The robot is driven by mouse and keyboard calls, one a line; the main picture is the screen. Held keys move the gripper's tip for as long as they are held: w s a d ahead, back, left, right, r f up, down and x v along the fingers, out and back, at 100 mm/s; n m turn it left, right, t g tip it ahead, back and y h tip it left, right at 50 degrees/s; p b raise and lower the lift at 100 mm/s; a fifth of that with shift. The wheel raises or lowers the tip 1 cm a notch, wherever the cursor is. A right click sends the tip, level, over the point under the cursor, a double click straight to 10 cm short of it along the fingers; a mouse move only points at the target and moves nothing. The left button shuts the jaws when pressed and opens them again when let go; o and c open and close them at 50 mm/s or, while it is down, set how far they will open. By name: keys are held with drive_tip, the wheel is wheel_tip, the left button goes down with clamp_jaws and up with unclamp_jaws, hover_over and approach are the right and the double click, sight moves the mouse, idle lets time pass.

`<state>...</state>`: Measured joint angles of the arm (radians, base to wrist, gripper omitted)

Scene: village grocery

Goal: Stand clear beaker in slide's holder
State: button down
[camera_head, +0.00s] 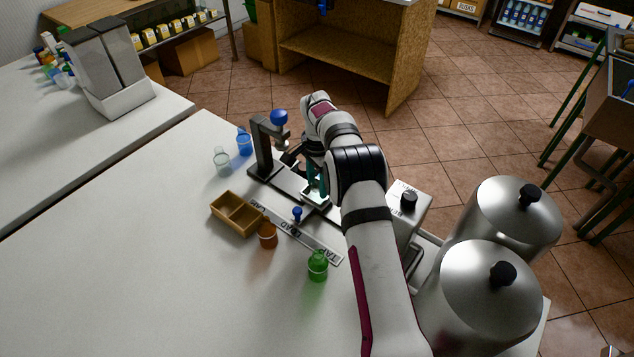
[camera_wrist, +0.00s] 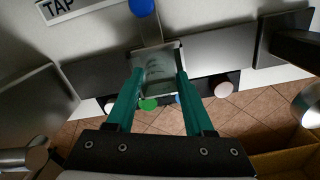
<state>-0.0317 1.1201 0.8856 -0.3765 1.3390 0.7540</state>
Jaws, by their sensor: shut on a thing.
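My gripper (camera_head: 315,180) points down over the slide (camera_head: 290,186), its teal fingers also showing in the wrist view (camera_wrist: 160,82). The fingers are closed on a clear beaker (camera_wrist: 158,72), seen as a glassy shape with faint markings between them. The slide's square pale holder (camera_head: 317,199) is right below the fingertips; its rim shows around the beaker in the wrist view (camera_wrist: 160,46). The beaker lines up with the holder, but I cannot tell whether its base touches the floor. A small blue knob (camera_head: 297,213) is on the slide's near side.
A dark post with a blue knob (camera_head: 279,117) rises at the slide's far end. Steel canisters (camera_head: 480,300) stand right.

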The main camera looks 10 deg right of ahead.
drive_tip(key=shift+f, duration=0.25)
drive_tip(key=shift+c, duration=1.4)
unclamp_jaws()
drive_tip(key=shift+s+f, duration=0.1)
wheel_tip(320, 180, up, 13)
drive_tip(key=s+r+n, duration=0.2)
drive_tip(key=s+r, duration=0.6)
drive_tip(key=s, duration=0.2)
drive_tip(key=s+f+n+y, duration=0.1)
drive_tip(key=s+n, duration=0.1)
drive_tip(key=s, duration=1.4)
drive_tip(key=s+a+f+n, duration=0.1)
drive_tip(key=s+f+n, duration=0.1)
drive_tip(key=s, duration=1.4)
drive_tip(key=shift+a+f+n+y, duration=0.15)
drive_tip(key=shift+a+n+y, duration=0.15)
drive_tip(key=shift+n+y, duration=0.15)
